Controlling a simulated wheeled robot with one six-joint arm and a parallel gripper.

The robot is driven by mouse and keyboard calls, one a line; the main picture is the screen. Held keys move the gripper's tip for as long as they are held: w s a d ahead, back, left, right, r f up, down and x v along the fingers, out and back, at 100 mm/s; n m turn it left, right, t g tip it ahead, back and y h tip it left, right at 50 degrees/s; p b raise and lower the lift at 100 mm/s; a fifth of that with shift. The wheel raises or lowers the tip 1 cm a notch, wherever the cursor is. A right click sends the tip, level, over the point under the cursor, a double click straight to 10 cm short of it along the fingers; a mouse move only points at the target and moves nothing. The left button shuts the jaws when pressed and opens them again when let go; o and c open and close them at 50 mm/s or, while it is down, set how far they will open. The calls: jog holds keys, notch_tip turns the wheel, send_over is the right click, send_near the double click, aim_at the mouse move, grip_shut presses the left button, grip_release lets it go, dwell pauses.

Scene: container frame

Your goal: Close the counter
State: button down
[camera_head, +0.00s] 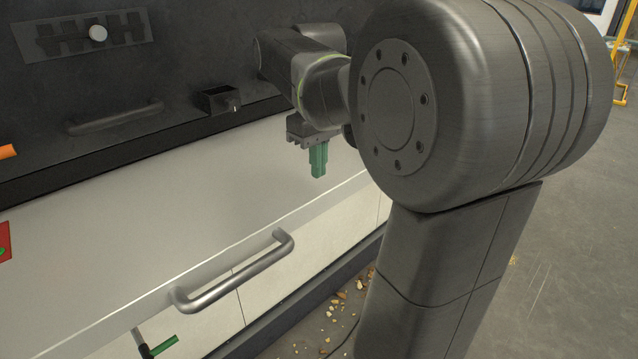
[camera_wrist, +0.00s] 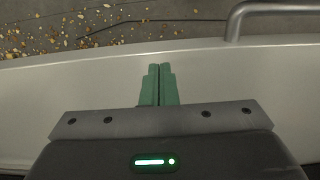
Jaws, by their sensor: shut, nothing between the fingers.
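The counter (camera_head: 190,220) is a long pale surface running out from the black wall panel, with a metal bar handle (camera_head: 235,275) on its front edge. In the wrist view, the pale counter surface (camera_wrist: 60,85) lies under my gripper, and the handle (camera_wrist: 236,20) shows at the top right. My gripper (camera_head: 318,174), with green fingers, is shut and empty. It points down over the counter, behind and to the right of the handle, apart from it. In the wrist view, the closed fingertips (camera_wrist: 159,68) point toward the front edge.
Pale debris (camera_head: 340,305) lies on the floor before the counter. My arm hides part of the right side; open floor (camera_head: 570,230) lies there.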

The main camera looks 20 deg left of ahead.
aim_at(319, 196)
notch_tip(319, 196, down, 5)
jog(key=shift+r, duration=0.2)
jog(key=shift+f, duration=0.15)
